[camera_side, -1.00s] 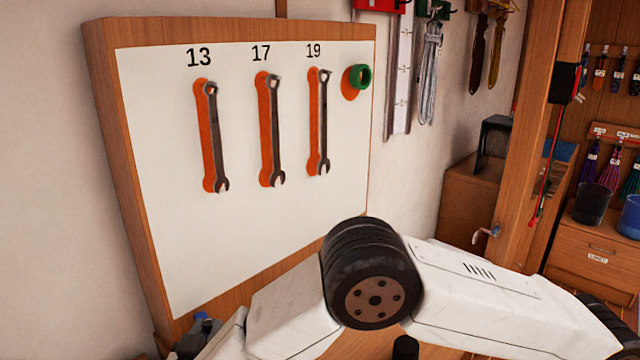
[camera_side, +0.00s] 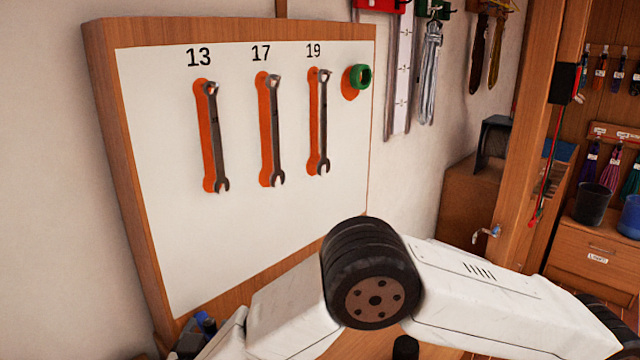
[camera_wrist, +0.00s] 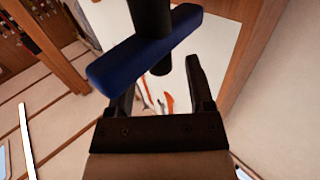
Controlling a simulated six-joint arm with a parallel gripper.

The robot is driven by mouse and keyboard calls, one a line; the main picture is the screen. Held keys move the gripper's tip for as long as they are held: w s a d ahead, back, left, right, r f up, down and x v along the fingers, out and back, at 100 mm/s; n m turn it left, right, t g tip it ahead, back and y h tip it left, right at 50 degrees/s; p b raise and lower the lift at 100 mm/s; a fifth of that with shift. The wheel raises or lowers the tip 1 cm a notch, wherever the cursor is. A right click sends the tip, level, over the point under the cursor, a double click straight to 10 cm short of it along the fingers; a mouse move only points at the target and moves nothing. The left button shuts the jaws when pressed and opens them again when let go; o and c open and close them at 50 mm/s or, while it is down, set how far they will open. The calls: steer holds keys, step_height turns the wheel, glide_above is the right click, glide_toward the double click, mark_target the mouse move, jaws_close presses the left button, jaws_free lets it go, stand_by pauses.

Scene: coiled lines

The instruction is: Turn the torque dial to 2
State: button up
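No dial with readable numbers shows in either view. In the wrist view a blue bar (camera_wrist: 130,62) crosses a black post (camera_wrist: 151,15); I cannot tell whether it belongs to the dial. My gripper (camera_wrist: 160,76) has its two dark fingers apart, with the white board and orange marks showing through the gap. The bar overlaps the left finger's tip in the picture; I see no clear grip on it. In the side view my arm crosses the bottom, and my gripper is out of sight. A small blue thing (camera_side: 205,323) shows at the bottom left.
A wood-framed white board (camera_side: 200,245) stands behind my arm. Three wrenches hang there under 13 (camera_side: 212,135), 17 (camera_side: 275,130) and 19 (camera_side: 323,122), beside a green ring (camera_side: 360,77). A wooden post (camera_side: 530,130) and cabinet (camera_side: 590,248) stand at right.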

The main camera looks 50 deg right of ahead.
steer(key=shift+a, duration=0.1)
steer(key=v, duration=0.7)
steer(key=shift+s+a, duration=0.2)
steer(key=shift+s, duration=0.1)
stand_by(0.3)
